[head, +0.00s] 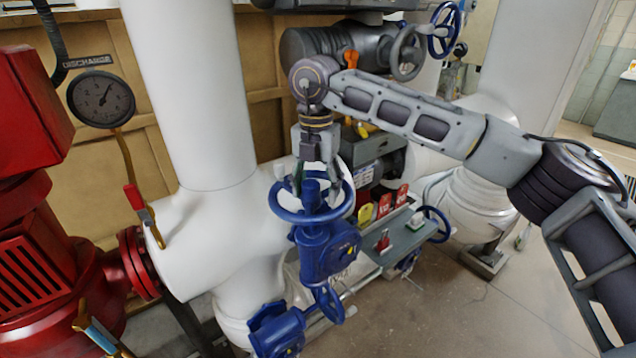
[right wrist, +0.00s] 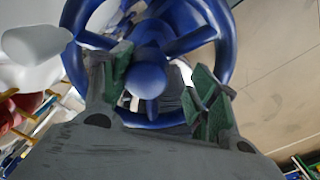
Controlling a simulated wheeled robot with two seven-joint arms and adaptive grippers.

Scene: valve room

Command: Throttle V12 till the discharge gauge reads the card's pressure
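A blue handwheel (head: 312,203) sits on a blue valve body (head: 325,250) in the middle of the head view. I cannot read a V12 label on it. My right gripper (head: 313,176) points down over the wheel's middle. In the right wrist view, the green-padded fingers (right wrist: 162,84) stand apart on either side of the wheel's hub (right wrist: 147,75), with a gap at the right finger. The round gauge (head: 101,99) under the DISCHARGE sign (head: 87,61) has its needle pointing up and right; its numbers are too small to read. No pressure card is clearly legible. My left gripper is out of view.
Red pump machinery (head: 40,240) stands at left. A thick white pipe (head: 190,100) rises behind the valve. A grey shelf (head: 400,240) right of the valve holds red and yellow tags (head: 365,214). Another blue handwheel (head: 445,25) is at the top.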

